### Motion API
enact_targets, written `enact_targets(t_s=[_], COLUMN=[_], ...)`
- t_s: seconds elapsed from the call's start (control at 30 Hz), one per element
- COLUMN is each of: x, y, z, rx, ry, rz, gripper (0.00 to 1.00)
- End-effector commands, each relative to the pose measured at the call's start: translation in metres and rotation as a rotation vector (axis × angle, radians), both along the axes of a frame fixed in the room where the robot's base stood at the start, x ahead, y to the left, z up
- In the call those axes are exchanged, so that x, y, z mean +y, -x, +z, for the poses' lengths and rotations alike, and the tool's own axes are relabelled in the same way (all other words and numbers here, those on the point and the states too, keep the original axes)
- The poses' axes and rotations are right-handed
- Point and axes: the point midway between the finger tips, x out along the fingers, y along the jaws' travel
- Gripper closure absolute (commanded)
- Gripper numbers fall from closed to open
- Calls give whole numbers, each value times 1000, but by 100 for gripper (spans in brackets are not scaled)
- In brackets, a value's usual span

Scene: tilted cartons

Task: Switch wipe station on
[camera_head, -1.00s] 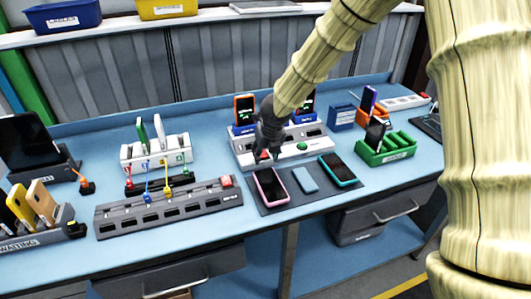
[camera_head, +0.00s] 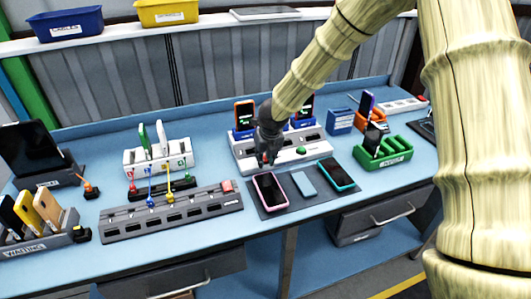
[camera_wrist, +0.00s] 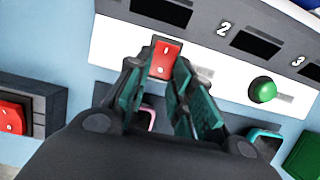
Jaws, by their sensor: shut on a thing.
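The wipe station (camera_head: 243,153) is a white and grey unit with numbered slots at the back of the blue bench. Its red rocker switch (camera_wrist: 165,58), with a white mark, shows in the wrist view on the white front panel, just past my fingers. A green round knob (camera_wrist: 262,90) sits to its right; it also shows in the head view (camera_head: 300,150). My gripper (camera_head: 265,160) reaches down to the station's front left. In the wrist view its dark green-padded fingers (camera_wrist: 158,92) are shut on the red switch. The lower part of the switch is partly hidden.
A dark mat (camera_head: 262,207) in front holds a pink-edged phone (camera_head: 270,190), a blue-grey slab (camera_head: 304,184) and a teal-edged phone (camera_head: 335,174). A grey strip with its own red switch (camera_head: 227,186) lies to the left. A green rack (camera_head: 392,155) stands to the right.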

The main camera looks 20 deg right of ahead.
Motion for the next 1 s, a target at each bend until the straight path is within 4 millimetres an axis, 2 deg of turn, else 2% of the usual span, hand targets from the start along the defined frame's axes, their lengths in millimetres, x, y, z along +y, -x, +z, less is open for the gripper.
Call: enact_targets(t_s=[0.03, 1.0], x=[1, 1], y=[-1, -9], z=[5, 10], rx=[7, 193], ry=[-4, 4], rz=[1, -2], gripper=[100, 100])
